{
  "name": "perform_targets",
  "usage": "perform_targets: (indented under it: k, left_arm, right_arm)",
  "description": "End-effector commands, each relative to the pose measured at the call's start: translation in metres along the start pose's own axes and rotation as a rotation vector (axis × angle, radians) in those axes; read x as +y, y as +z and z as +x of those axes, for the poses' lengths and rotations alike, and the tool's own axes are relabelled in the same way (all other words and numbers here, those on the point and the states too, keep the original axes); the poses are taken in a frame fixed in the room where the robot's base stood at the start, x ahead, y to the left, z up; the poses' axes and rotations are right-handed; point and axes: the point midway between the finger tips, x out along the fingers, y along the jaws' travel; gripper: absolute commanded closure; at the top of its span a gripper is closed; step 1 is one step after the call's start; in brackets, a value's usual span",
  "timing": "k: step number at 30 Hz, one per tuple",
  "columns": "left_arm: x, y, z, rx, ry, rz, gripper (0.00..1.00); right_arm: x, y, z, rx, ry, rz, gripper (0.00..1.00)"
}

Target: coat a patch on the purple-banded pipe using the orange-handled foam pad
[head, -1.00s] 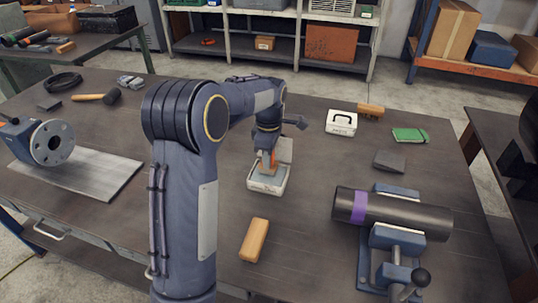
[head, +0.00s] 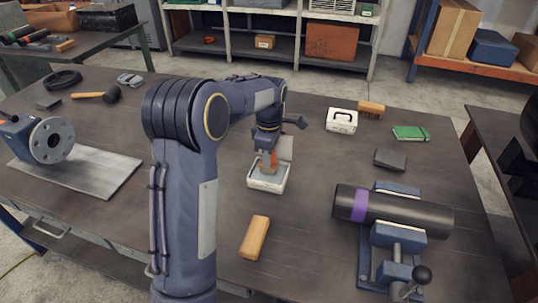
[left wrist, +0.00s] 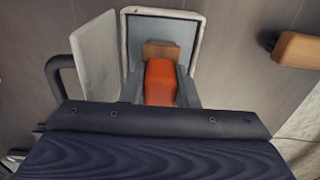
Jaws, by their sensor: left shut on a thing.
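The black pipe (head: 415,213) with a purple band (head: 358,206) lies across a blue vise (head: 396,238) at the right of the bench. My left gripper (head: 266,168) points down into a small white open tray (head: 268,184) at the middle of the bench. It is shut on the orange handle of the foam pad, which shows between the fingers in the left wrist view (left wrist: 160,84). The pad's foam face is hidden, so contact with the tray floor cannot be told. My right gripper is not in view.
Behind the pipe are a grey block (head: 390,159), a green pad (head: 410,133), a white case (head: 342,121) and a brush (head: 371,109). A flanged blue part (head: 50,141) stands far left.

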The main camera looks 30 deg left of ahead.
Motion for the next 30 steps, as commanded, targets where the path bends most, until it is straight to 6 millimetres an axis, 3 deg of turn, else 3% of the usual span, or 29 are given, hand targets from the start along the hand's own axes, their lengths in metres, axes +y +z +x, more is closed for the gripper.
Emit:
perform_targets:
  k: [30]
  left_arm:
    - [-0.0001,-0.0001,0.0085,0.0,-0.001,0.0,0.91]
  right_arm:
    - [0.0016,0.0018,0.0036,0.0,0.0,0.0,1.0]
